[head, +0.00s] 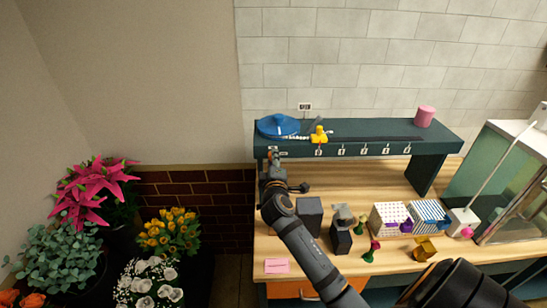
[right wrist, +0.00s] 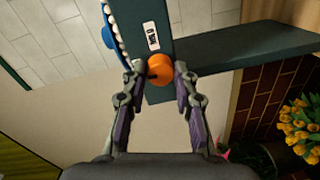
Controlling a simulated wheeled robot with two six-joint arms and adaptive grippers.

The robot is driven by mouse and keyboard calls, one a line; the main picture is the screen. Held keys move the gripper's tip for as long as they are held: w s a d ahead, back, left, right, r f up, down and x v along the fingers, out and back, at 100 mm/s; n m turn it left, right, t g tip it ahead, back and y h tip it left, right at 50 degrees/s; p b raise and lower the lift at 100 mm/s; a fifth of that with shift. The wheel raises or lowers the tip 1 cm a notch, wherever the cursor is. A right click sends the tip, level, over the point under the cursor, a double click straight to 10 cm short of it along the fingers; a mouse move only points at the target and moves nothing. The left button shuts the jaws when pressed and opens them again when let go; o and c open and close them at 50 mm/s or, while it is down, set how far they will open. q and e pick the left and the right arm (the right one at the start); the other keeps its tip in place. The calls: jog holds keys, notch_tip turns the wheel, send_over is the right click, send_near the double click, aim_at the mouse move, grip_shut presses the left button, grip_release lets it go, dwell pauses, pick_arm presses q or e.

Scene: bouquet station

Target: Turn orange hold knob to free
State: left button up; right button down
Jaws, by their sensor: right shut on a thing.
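The orange hold knob (right wrist: 160,70) is on the left end of the dark teal shelf front, with a dark mark on its face. A white label (right wrist: 152,36) with dark print sits beside it; I cannot read it surely. My right gripper (right wrist: 159,72) has its fingertips on either side of the knob, shut on it. In the head view my right gripper (head: 273,157) is at the shelf's left end, where it mostly hides the knob. My left gripper is in neither view.
The teal shelf (head: 365,130) carries a blue disc (head: 279,125), a yellow piece (head: 319,134) and a pink cylinder (head: 425,116). Below, dark blocks (head: 309,215) and patterned boxes (head: 391,218) stand on the wooden bench (head: 385,175). Potted flowers (head: 170,232) stand at left.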

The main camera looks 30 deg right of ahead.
jog(key=shift+n, duration=0.5)
jog(key=c, duration=1)
grip_release()
jog(key=shift+c, duration=0.2)
jog(key=v, duration=0.7)
jog(key=shift+a, duration=0.15)
jog(key=shift+s, duration=0.1)
